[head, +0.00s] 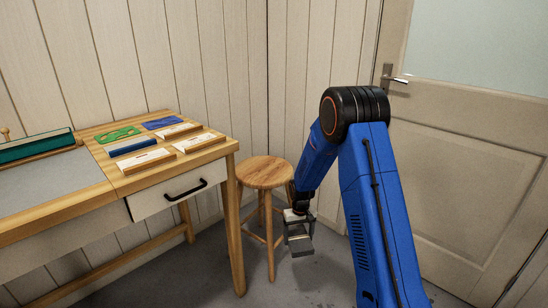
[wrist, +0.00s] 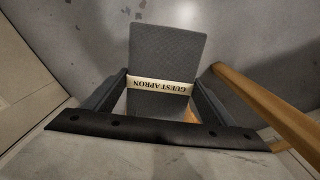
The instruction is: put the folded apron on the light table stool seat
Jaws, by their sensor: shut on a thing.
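The folded apron (wrist: 168,55) is a flat grey bundle with a cream band reading "GUEST APRON". My gripper (wrist: 160,88) is shut on it, with one finger on each side at the band. In the head view my gripper (head: 298,228) hangs at the right front of the wooden stool, with the grey apron (head: 300,246) below it. The stool has a round, bare wooden seat (head: 264,171) and stands beside the table. The apron is lower in the picture than the seat and apart from it, over the grey floor.
The light-topped wooden table (head: 50,192) with a drawer (head: 178,190) stands left of the stool; sample boards (head: 145,160) lie on it. Plank walls are behind the stool. A door (head: 460,150) is at right. Wooden bars (wrist: 265,105) cross the wrist view's right side.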

